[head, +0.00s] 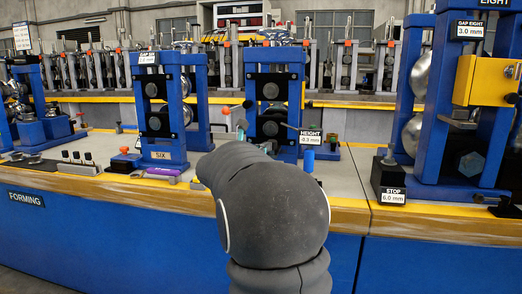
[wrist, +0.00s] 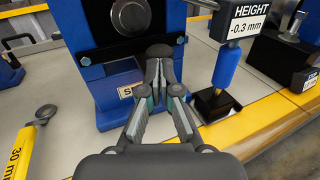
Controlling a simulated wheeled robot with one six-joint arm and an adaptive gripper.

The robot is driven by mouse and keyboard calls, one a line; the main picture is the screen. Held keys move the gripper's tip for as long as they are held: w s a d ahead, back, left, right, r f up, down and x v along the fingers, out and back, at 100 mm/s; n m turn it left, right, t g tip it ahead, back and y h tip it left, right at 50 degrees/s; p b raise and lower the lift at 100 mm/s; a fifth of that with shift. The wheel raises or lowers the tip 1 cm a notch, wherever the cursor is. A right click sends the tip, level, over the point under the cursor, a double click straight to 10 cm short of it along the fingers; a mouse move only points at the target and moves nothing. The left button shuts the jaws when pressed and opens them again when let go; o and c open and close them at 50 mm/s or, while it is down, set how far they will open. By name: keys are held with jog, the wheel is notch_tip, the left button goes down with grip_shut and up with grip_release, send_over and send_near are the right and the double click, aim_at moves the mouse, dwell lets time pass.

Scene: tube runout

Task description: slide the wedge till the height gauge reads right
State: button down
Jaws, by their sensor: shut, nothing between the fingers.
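The height gauge has a white label (wrist: 248,22) reading -0.3 mm, above a blue cylinder (wrist: 228,67) on a black base in the wrist view. The same HEIGHT label (head: 310,137) shows in the head view, right of my arm. My gripper (wrist: 160,55) is shut and empty, its fingers together in front of the blue roll stand (wrist: 98,84), left of the gauge's blue cylinder. I cannot tell from the picture whether the fingertips touch the stand. I cannot make out the wedge; my gripper covers part of the stand's foot and its label.
A yellow bar marked 30 mm (wrist: 18,152) lies at the left in the wrist view. The stand marked SIX (head: 163,155) is left of my arm. A black STOP block (head: 392,180) reading 6.0 mm stands at right. The bench's yellow front edge (head: 345,212) runs below.

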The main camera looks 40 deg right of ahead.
jog(key=shift+w+d+p, duration=0.35)
jog(key=shift+w+d, duration=0.45)
jog(key=shift+d, duration=0.1)
jog(key=shift+a, duration=0.1)
